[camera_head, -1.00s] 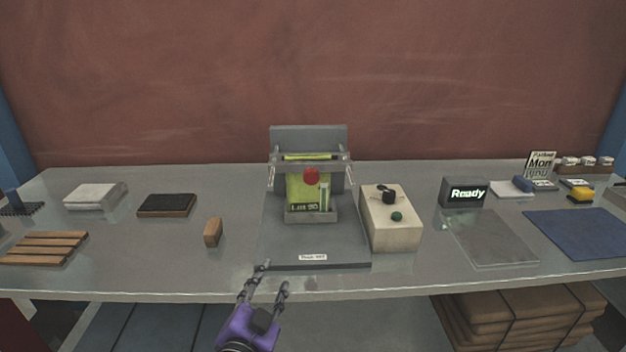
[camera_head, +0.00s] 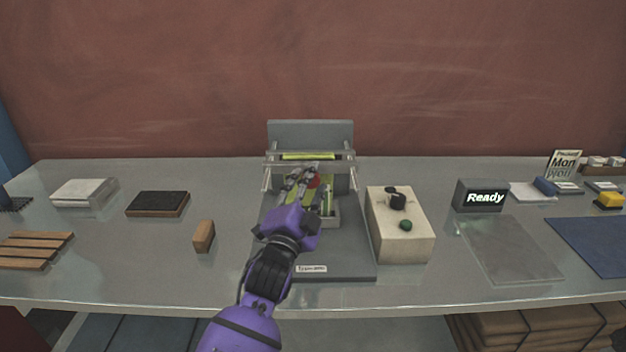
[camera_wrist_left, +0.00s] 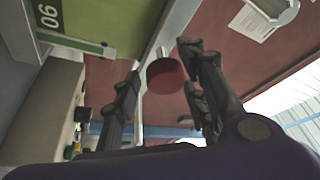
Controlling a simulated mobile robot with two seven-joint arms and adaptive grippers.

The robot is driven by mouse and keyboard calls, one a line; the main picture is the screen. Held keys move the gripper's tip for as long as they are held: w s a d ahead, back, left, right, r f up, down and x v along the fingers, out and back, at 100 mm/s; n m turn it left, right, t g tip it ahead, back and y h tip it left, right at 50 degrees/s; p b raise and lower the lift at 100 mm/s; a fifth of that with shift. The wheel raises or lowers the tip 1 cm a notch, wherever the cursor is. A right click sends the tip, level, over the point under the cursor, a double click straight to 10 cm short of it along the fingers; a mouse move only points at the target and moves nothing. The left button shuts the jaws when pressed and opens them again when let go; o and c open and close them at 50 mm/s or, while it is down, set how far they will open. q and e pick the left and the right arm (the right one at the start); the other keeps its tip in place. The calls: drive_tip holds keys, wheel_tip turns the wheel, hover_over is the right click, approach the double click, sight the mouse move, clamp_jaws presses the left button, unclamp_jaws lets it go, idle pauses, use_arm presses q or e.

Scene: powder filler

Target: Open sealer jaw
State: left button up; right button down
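The sealer (camera_head: 310,135) stands at the middle of the table, with a grey back plate, a metal jaw bar (camera_head: 338,160) and a green pouch (camera_head: 310,157) in it. A red knob (camera_head: 314,181) sits at the front of the bar, partly hidden by my left gripper. My left gripper (camera_head: 303,174) reaches over the sealer's base from the front. In the left wrist view the red knob (camera_wrist_left: 165,76) shows between the two open fingers (camera_wrist_left: 160,85), with a gap visible on the right side. My right gripper is not in view.
A cream control box (camera_head: 396,243) with a black dial and green button stands right of the sealer. A dark display (camera_head: 483,195) reads "Ready". A small wooden block (camera_head: 204,236) and a dark pad (camera_head: 157,204) lie to the left.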

use_arm(q)
drive_tip(key=shift+w+d+r, duration=0.1)
drive_tip(key=shift+w+d, duration=0.05)
drive_tip(key=shift+w, duration=0.55)
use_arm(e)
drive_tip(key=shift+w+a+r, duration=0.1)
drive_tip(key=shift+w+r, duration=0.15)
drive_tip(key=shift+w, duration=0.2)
use_arm(q)
clamp_jaws()
